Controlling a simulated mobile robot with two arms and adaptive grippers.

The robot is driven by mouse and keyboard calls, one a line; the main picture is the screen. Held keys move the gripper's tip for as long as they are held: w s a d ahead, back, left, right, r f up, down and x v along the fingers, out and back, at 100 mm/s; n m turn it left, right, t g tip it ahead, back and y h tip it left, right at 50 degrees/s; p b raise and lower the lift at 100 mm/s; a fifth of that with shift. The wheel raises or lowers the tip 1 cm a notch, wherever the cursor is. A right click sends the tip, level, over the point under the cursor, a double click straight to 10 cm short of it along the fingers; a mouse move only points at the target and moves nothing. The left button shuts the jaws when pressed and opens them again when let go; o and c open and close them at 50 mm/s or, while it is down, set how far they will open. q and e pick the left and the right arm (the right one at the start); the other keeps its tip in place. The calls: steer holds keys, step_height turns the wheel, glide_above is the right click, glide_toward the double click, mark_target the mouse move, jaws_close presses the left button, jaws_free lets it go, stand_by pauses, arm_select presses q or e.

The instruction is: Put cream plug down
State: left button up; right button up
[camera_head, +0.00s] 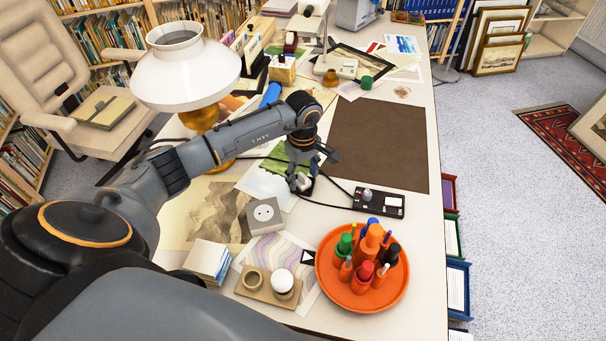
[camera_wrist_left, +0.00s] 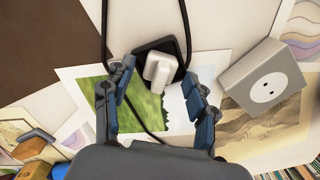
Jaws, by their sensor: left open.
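The cream plug (camera_wrist_left: 158,75) sits at a small black square piece (camera_wrist_left: 171,44) on the table, over printed sheets. It also shows small in the head view (camera_head: 304,182), partly hidden by the gripper. My left gripper (camera_head: 301,176) is open just above the plug. In the left wrist view its two fingers (camera_wrist_left: 158,82) stand apart on either side of the plug, with visible gaps. I cannot tell how firmly the plug is seated in the black piece. A grey socket box (camera_head: 264,216) with a round white outlet stands close by; it shows at the right of the wrist view (camera_wrist_left: 262,82).
An orange tray (camera_head: 327,280) of markers stands at the front right. A black switch strip (camera_head: 379,203) and a brown mat (camera_head: 380,140) lie right of the gripper. A white-shaded lamp (camera_head: 185,75) stands behind my left arm. Black cables run around the plug.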

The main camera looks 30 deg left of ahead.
mark_target(303, 175)
arm_select(q)
step_height(303, 175, up, 13)
steer(key=b, duration=0.1)
steer(key=shift+f+b, duration=0.15)
steer(key=shift+b, duration=0.25)
